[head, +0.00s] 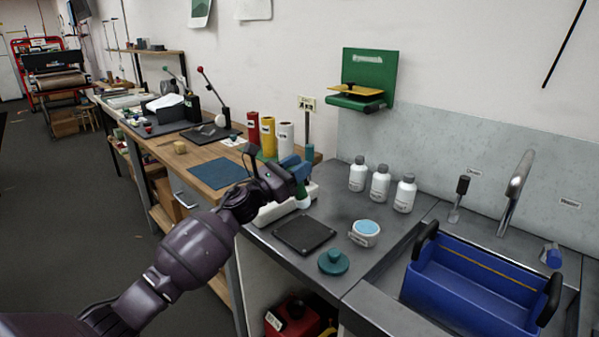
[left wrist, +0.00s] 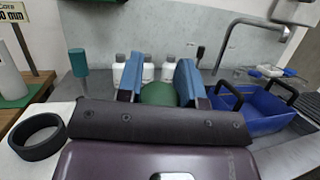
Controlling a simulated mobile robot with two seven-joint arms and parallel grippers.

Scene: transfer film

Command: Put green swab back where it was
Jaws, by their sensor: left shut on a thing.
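My left gripper (head: 301,177) is shut on a green thing, which I take to be the green swab, above the back left of the grey counter. In the left wrist view its rounded green top (left wrist: 158,94) shows between the two blue fingers (left wrist: 160,80). In the head view a pale green lower part (head: 303,201) hangs below the fingers. Whether its lower end touches anything is unclear. A teal knobbed disc (head: 333,263) lies on the counter's front part. A teal cylinder (left wrist: 78,62) stands upright at the left in the wrist view. My right gripper is not in view.
A dark square plate (head: 304,235) and a white tub with blue top (head: 365,234) sit on the counter. Several white bottles (head: 380,184) stand behind. A blue crate (head: 465,300) is in the sink at right. A dark ring (left wrist: 38,137) lies left in the wrist view.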

